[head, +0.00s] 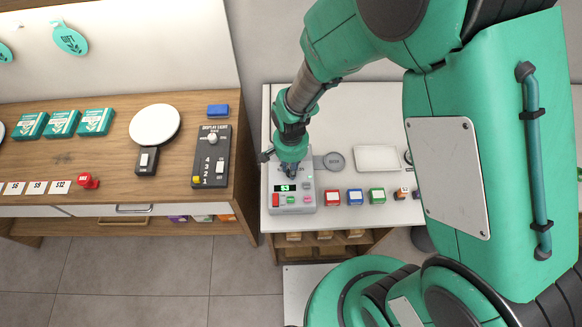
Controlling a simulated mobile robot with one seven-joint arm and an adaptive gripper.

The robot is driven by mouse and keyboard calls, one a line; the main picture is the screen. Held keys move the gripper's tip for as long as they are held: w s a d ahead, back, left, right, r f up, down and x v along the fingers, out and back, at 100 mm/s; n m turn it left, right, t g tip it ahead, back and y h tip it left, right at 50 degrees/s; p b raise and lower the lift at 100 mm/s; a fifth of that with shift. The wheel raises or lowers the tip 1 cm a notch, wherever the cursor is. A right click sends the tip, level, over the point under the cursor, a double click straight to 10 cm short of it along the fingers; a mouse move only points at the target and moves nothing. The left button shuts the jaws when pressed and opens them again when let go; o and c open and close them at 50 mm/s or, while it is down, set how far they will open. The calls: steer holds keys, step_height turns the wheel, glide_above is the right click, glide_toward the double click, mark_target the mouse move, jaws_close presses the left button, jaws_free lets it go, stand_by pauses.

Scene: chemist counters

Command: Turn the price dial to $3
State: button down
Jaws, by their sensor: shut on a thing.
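A light grey price device (305,208) stands near the front left of the white counter. Its small dark display (285,188) shows "$3" in green. My gripper (290,172) points down onto the back part of the device, just behind the display. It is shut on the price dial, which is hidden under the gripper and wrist.
Several small coloured boxes, including a blue one (354,197), stand right of the device. A wooden counter (110,188) at left holds a display light panel (210,156). A gap separates the counters.

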steer(key=shift+m, duration=0.3)
steer(key=c, duration=1.8)
jaws_free()
steer(key=shift+o, duration=0.2)
steer(key=shift+r, duration=0.2)
step_height(320, 180, up, 12)
steer(key=shift+f, duration=0.15)
